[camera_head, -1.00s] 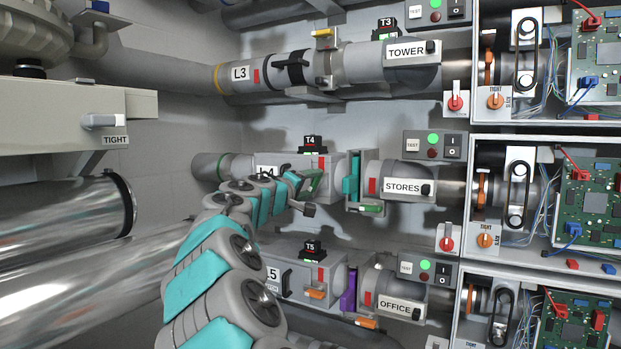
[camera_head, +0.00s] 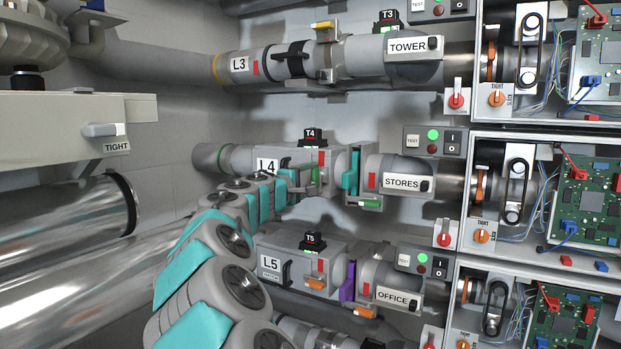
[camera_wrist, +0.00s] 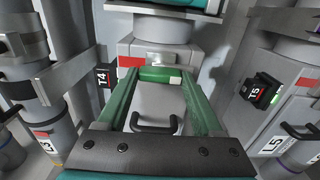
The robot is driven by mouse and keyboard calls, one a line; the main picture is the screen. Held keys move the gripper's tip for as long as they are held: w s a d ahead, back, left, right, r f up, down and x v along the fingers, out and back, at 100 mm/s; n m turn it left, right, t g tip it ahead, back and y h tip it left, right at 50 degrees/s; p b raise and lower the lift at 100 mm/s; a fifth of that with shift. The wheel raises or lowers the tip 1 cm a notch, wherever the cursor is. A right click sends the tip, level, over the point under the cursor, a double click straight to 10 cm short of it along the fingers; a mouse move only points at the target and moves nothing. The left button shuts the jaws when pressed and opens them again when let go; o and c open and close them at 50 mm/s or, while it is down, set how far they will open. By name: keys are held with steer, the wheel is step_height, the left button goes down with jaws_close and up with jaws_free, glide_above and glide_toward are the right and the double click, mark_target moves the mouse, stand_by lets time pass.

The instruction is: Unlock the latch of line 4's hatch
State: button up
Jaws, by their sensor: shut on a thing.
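Line 4's housing, with its L4 label (camera_head: 267,165), is in the middle of the head view, under the black T4 unit (camera_head: 313,138). My gripper (camera_head: 312,178) is at its front, and my arm hides part of it. In the wrist view my gripper (camera_wrist: 162,80) has its two long green fingers on either side of the green latch (camera_wrist: 158,73), shut on it. The latch lies crosswise between the fingertips, with a pale block at its right end. Below it are the grey hatch (camera_wrist: 158,102) and its black handle (camera_wrist: 154,126). Whether the latch is free is not clear.
Line 3 (camera_head: 240,65) runs above and line 5 (camera_head: 270,263) below, close to my arm. A teal collar (camera_head: 350,172) and the STORES pipe (camera_head: 400,182) are to the right. The T4 unit (camera_wrist: 104,76) and T5 unit (camera_wrist: 258,92) flank the fingers.

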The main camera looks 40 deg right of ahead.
steer(key=o, duration=1.4)
steer(key=shift+c, duration=0.2)
steer(key=shift+a, duration=0.1)
steer(key=b+v, duration=0.1)
steer(key=v, duration=0.6)
steer(key=shift+a, duration=0.3)
steer(key=shift+s, duration=0.1)
